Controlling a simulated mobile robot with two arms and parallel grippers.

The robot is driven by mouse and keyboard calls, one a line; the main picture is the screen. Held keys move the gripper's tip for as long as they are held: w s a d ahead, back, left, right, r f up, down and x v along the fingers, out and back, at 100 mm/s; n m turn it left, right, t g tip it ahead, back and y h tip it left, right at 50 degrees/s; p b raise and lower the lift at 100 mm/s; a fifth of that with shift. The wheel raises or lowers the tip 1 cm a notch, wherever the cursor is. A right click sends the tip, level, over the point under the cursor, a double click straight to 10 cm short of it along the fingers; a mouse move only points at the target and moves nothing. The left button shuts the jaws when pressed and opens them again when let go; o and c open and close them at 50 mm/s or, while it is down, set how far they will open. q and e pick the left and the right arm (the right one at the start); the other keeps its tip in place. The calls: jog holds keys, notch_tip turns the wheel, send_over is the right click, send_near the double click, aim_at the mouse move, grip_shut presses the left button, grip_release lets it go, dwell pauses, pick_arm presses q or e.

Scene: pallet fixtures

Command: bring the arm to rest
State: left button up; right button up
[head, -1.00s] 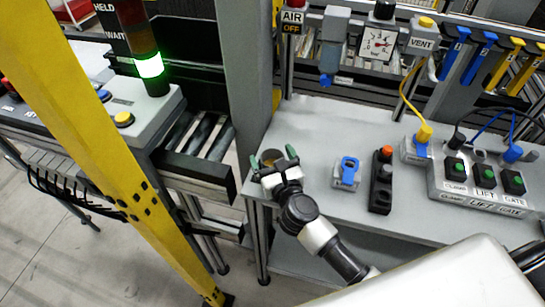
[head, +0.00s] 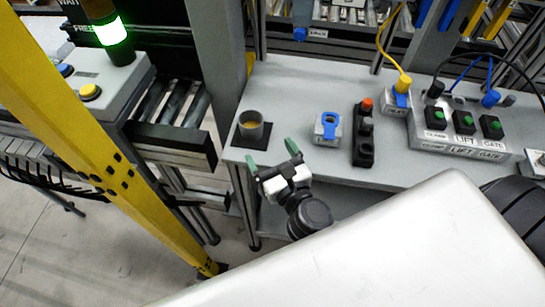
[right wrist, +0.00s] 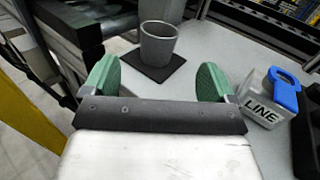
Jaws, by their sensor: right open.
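My right gripper (head: 272,158) is open and empty at the front edge of the grey bench (head: 300,83). Its green fingertips stand wide apart in the right wrist view (right wrist: 160,82). A grey cup (head: 251,126) stands upright on a dark square pad (head: 240,138) beyond the fingers, apart from them. The cup also shows in the right wrist view (right wrist: 158,45), with nothing between the fingers. My left gripper is not in view.
A blue-topped LINE block (head: 327,128) and a black button pendant (head: 363,135) stand right of the cup. A switch box (head: 460,130) with cables is farther right. A yellow post (head: 95,140) and a roller conveyor (head: 170,105) are at left.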

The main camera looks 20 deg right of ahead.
jog(key=shift+s, duration=0.3)
jog(key=shift+r, duration=0.1)
